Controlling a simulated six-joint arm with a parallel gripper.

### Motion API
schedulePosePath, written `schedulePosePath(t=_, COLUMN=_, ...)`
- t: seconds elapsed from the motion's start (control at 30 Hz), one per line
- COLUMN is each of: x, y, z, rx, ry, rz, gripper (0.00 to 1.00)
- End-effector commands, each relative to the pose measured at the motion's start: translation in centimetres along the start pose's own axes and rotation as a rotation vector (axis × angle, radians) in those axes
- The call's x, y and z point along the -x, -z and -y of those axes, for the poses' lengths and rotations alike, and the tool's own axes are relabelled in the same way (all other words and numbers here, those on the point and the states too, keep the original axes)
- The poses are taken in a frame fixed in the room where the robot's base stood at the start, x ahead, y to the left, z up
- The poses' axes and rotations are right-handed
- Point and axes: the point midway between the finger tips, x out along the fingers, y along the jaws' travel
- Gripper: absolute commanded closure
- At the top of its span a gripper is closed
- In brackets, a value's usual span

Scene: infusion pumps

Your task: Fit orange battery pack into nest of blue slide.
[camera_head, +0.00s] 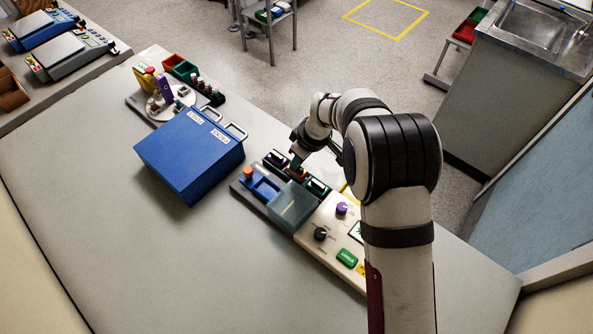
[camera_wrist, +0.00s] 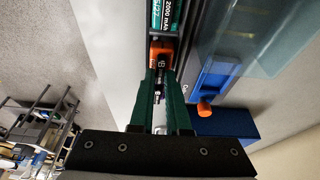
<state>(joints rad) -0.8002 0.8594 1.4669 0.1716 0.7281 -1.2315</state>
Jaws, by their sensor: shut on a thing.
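The orange battery pack (camera_wrist: 162,48) is between the tips of my gripper's green fingers (camera_wrist: 161,78) in the wrist view; they are shut on it. In the head view my gripper (camera_head: 296,164) is over the middle of a row of packs, with the orange pack (camera_head: 300,175) partly hidden below it. I cannot tell whether the pack is clear of its slot. The blue slide (camera_head: 262,187) with its recessed nest lies left of my gripper, an orange knob (camera_head: 248,172) at its end. The slide also shows at right in the wrist view (camera_wrist: 216,76).
A green-labelled pack (camera_wrist: 166,14) is just beyond the orange one. A clear grey cover (camera_head: 292,206) stands beside the slide. A cream panel with knobs (camera_head: 330,230) adjoins it. A blue case (camera_head: 188,155) stands left. The bench front is clear.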

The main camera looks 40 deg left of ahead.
Motion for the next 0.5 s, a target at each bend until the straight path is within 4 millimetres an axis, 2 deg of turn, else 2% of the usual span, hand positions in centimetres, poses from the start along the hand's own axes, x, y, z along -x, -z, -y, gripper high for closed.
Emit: schedulePosePath(t=0.5, x=4.2, y=1.3, z=0.0, rx=0.001, ry=-0.001, rz=0.0, gripper=1.0)
